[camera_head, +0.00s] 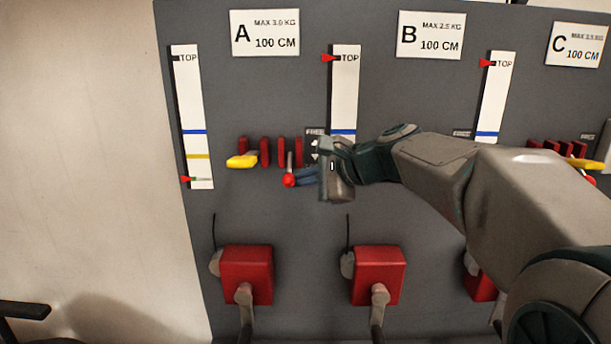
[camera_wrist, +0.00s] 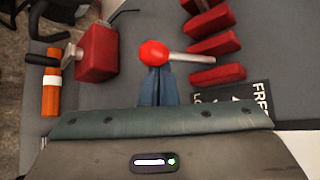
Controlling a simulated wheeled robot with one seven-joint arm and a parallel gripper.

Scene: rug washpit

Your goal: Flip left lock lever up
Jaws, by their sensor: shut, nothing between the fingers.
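The left lock lever (camera_head: 289,178) is a thin metal rod with a red ball at its lower end, on the grey panel below sign A. Its ball hangs low, with the rod running up from it. My gripper (camera_head: 300,179) is shut and empty, just right of the ball. In the wrist view the lever's red ball (camera_wrist: 153,53) sits right at the tips of my shut blue fingers (camera_wrist: 157,74); whether they touch is unclear. A FREE label (camera_head: 315,131) with arrows is partly hidden behind my gripper.
Several red plates (camera_head: 265,151) and a yellow handle (camera_head: 242,161) stand left of the lever. Red crank boxes (camera_head: 246,274) are mounted below. White scale strips (camera_head: 343,90) with red pointers hang above. A similar red-plate group (camera_head: 556,149) is at the right. The panel between gripper and boxes is clear.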

